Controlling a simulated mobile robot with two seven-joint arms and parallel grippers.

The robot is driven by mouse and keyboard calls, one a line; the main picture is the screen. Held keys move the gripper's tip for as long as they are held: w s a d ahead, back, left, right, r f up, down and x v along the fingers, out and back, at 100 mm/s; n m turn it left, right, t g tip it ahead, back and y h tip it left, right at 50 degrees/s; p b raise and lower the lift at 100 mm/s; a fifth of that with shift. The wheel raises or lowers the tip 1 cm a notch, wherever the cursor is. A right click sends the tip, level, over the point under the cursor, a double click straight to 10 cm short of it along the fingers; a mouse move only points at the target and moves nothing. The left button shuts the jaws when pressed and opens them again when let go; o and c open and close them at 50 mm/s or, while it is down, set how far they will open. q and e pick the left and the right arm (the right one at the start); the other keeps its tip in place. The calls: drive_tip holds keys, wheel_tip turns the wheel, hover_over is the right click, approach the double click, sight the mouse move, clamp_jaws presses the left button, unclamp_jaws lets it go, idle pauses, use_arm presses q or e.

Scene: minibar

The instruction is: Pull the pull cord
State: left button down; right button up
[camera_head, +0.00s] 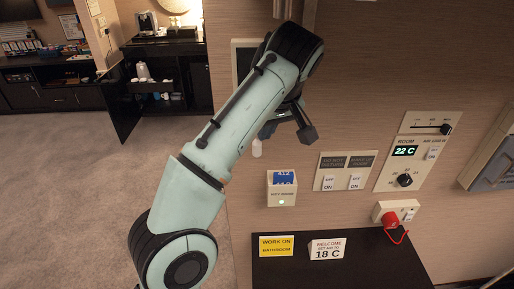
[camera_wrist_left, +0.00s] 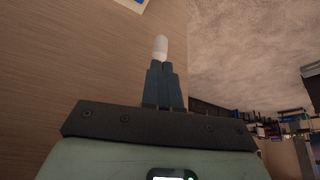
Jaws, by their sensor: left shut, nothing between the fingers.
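The pull cord shows as a small white knob (camera_head: 257,148) in the head view, hanging by the wood-panelled wall just below and left of my left gripper's fingers. My left gripper (camera_head: 266,132) is shut with nothing held. In the left wrist view, its two dark fingers (camera_wrist_left: 163,66) are together, and the white knob (camera_wrist_left: 160,47) shows just beyond their tips. I cannot tell whether the tips touch it. The cord above the knob is hidden behind my arm and gripper. My right gripper is not in view.
A key card holder (camera_head: 282,189), a switch panel (camera_head: 343,172) and a thermostat panel (camera_head: 405,152) are on the wall. Two signs (camera_head: 276,246) (camera_head: 327,249) stand on the dark counter (camera_head: 370,268). Carpet (camera_head: 70,200) is open at left.

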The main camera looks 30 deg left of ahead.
sight(258, 148)
use_arm(q)
drive_tip(key=shift+x, duration=2.9)
drive_tip(key=shift+f, duration=0.15)
drive_tip(key=shift+s, duration=0.15)
drive_tip(key=shift+s+d+r, duration=0.3)
drive_tip(key=shift+s+d, duration=0.1)
drive_tip(key=shift+d, duration=0.2)
drive_tip(key=shift+s+d+r, duration=0.25)
drive_tip(key=shift+s+d, duration=0.2)
drive_tip(key=shift+d, duration=0.15)
drive_tip(key=shift+r, duration=0.1)
